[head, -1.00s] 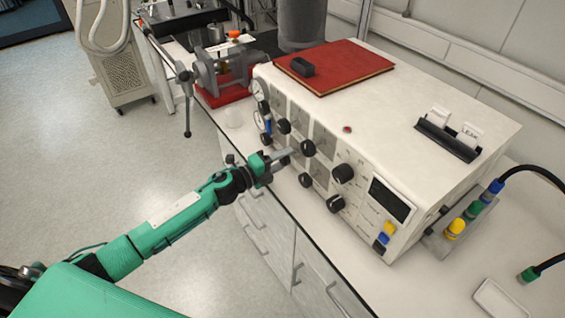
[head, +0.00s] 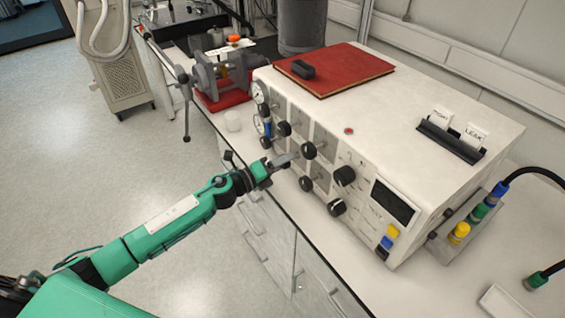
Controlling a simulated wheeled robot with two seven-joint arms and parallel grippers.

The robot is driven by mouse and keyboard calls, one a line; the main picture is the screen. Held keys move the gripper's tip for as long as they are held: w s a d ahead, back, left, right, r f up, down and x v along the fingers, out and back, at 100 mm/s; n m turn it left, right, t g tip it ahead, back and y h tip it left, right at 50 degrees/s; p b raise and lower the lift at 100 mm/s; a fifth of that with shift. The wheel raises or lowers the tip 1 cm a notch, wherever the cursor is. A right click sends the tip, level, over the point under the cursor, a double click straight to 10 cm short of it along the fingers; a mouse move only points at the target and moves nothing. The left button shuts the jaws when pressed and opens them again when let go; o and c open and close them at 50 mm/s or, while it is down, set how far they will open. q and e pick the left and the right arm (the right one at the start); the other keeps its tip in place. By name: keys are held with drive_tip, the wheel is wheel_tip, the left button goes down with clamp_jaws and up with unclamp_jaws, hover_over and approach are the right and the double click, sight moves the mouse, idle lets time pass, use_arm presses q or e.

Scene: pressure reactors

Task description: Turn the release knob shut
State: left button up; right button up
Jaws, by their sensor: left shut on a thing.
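The white control box (head: 430,100) stands on the bench with its knobbed front panel facing left and toward me. Black knobs sit on it in rows, among them an upper one (head: 308,150), a lower one (head: 305,183) and larger ones (head: 344,176) to the right. My left gripper (head: 287,160) reaches in from the left, at the panel's left half. Its grey fingers are shut on a small knob there, which they mostly hide. The panel labels are too small to read, so I cannot tell by name which knob it is. My right gripper is not in view.
A grey clamp device (head: 222,72) is behind left. Colored hose fittings (head: 475,212) are at right.

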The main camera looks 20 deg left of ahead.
use_arm(q)
drive_tip(key=shift+f, duration=0.1)
drive_tip(key=o, duration=1)
drive_tip(key=shift+c, duration=0.2)
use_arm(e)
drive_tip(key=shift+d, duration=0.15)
use_arm(q)
drive_tip(key=shift+s, duration=0.1)
drive_tip(key=b+v, duration=0.4)
drive_tip(key=v, duration=0.9)
drive_tip(key=shift+s+a, duration=0.25)
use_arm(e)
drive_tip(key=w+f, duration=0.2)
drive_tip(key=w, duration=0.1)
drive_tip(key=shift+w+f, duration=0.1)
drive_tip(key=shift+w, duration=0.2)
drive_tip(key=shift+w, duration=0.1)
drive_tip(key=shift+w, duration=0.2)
